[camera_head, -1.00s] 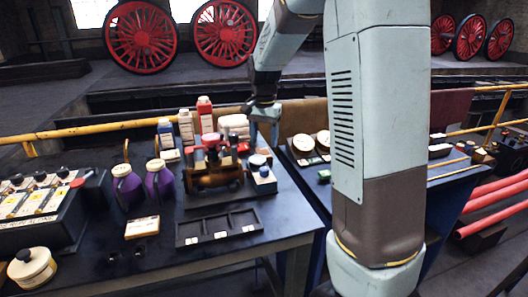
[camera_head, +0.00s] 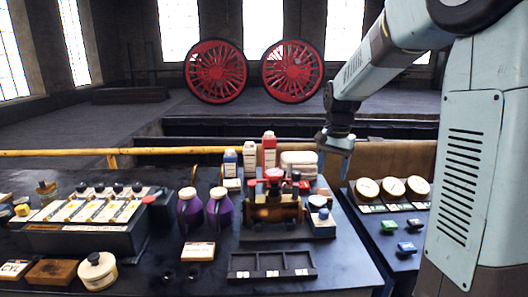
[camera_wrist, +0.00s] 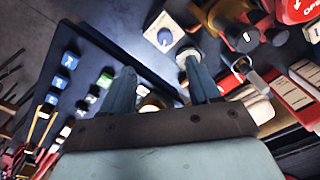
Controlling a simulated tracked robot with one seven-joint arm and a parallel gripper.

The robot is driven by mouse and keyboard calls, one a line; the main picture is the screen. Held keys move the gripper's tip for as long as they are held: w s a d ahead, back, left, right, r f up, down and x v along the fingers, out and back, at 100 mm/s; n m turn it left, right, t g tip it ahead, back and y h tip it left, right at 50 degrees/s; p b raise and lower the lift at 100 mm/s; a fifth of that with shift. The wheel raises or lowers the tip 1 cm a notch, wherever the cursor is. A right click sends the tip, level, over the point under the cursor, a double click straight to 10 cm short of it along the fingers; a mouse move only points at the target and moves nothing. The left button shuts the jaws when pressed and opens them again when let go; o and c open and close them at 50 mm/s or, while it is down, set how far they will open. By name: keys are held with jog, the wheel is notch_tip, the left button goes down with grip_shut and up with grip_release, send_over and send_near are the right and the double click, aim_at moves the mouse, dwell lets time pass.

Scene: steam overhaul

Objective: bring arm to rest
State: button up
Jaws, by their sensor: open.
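My gripper (camera_head: 337,158) hangs from my bent arm above the back right corner of the dark workbench, to the right of the brass and red valve assembly (camera_head: 273,205). In the wrist view my gripper (camera_wrist: 160,85) shows two separated fingers with nothing held between them. A round-topped item on the bench shows beyond the fingertips. Part of my arm fills the right side of the head view.
Purple jugs (camera_head: 220,210), several bottles (camera_head: 269,152) and a three-slot tray (camera_head: 272,265) stand on the bench. Round gauges (camera_head: 392,189) lie on the right bench. A yellow rail (camera_head: 60,153) runs behind. Red wheels (camera_head: 216,71) stand farther back.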

jog(key=s+r+n+t, duration=0.2)
jog(key=s+r+n, duration=0.1)
jog(key=s, duration=1)
jog(key=s+r+n+t, duration=0.3)
jog(key=s+n, duration=0.1)
jog(key=s, duration=0.9)
jog(key=shift+r, duration=0.2)
